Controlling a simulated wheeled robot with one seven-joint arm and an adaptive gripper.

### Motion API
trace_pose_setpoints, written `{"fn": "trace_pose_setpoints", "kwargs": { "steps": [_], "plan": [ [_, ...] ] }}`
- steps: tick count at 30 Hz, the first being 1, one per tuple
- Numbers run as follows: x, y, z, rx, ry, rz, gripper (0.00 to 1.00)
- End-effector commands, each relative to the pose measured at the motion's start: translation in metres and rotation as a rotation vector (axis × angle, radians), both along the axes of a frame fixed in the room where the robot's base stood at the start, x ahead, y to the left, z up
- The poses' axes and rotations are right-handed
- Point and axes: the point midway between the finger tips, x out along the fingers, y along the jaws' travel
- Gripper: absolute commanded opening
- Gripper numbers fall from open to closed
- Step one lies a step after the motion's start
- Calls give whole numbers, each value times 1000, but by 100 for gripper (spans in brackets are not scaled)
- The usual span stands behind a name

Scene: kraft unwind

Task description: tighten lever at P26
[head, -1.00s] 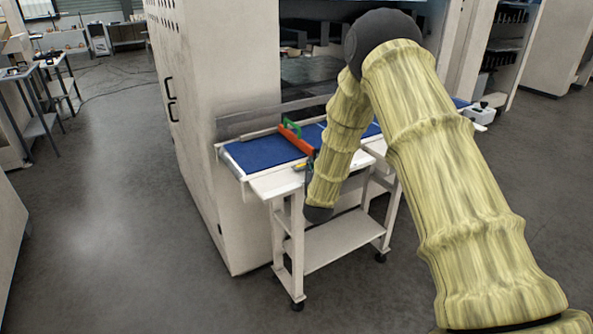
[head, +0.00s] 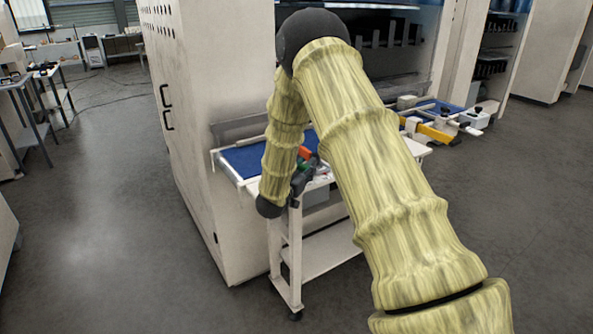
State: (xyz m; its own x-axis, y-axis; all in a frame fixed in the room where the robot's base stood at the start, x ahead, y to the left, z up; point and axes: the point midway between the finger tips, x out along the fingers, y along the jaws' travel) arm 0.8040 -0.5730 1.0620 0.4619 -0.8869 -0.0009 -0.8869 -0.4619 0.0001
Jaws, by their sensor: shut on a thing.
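A small orange part (head: 305,152) and a small green part (head: 300,163) show close together at the near edge of the blue-topped bench, beside my forearm. My gripper (head: 299,180) is a small dark shape just below them, right of my dark wrist joint. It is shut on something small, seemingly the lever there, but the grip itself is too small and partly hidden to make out. No P26 label can be read. My arm hides much of the bench's middle.
The blue bench top (head: 243,161) stands on a white wheeled frame (head: 293,262) against a tall pale cabinet (head: 225,110). A yellow bar (head: 432,132) with white fittings lies on the right. The floor (head: 110,240) at left is clear.

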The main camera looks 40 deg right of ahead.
Motion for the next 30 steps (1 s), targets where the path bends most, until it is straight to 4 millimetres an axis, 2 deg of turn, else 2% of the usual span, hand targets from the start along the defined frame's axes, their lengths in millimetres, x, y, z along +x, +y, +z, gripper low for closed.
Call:
{"fn": "trace_pose_setpoints", "kwargs": {
  "steps": [10, 11, 14, 15, 25, 30],
  "plan": [
    [-1, -1, 0, -1, 0, -4, 0],
    [0, 0, 0, -1, 0, -3, 36],
    [0, 0, 0, -1, 0, -2, 55],
    [0, 0, 0, -1, 0, -2, 57],
    [0, 2, 0, 0, 0, -1, 57],
    [-7, 15, 0, 0, 1, 0, 57]
  ]
}}
